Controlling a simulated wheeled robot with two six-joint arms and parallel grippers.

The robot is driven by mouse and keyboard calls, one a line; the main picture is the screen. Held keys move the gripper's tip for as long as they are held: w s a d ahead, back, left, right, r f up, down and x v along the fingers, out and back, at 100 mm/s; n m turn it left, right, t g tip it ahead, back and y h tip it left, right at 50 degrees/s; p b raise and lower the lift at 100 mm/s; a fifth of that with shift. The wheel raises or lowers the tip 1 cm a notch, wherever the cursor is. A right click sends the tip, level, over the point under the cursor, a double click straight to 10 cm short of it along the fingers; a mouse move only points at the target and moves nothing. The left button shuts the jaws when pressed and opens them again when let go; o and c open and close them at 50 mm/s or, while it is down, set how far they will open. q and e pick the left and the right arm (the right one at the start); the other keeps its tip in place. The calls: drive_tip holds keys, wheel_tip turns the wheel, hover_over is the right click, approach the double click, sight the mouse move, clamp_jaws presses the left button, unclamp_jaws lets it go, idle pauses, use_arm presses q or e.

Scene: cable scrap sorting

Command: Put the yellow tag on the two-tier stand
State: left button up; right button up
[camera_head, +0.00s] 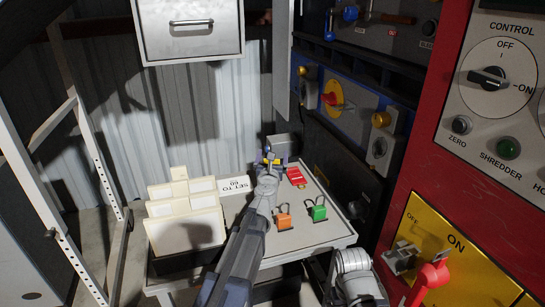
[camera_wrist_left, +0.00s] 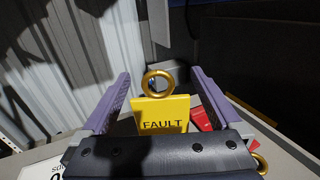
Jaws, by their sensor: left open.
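The yellow tag (camera_wrist_left: 172,107), marked FAULT with a gold ring on top, stands between the two purple fingers of my left gripper (camera_wrist_left: 161,78). Gaps show on both sides, so the gripper is open around it and not closed on it. In the head view my left gripper (camera_head: 274,158) is at the far part of the table, and only a small yellow patch of the tag (camera_head: 267,161) shows. A cream stepped stand (camera_head: 185,238) is left of the gripper, with upright panels on its levels. My right gripper is not in view.
A red tag (camera_head: 296,177) lies just right of the gripper. An orange padlock (camera_head: 283,222) and a green padlock (camera_head: 318,213) are on the grey table (camera_head: 305,240). A white SET TO 60 sign (camera_head: 235,185) is beside the stand. Control panels (camera_head: 350,110) rise at the right.

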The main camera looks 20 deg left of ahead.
use_arm(q)
drive_tip(key=shift+r, duration=0.1)
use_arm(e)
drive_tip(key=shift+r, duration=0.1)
use_arm(q)
drive_tip(key=shift+r, duration=0.15)
drive_tip(key=v, duration=0.7)
drive_tip(key=shift+s, duration=0.3)
idle(2.2)
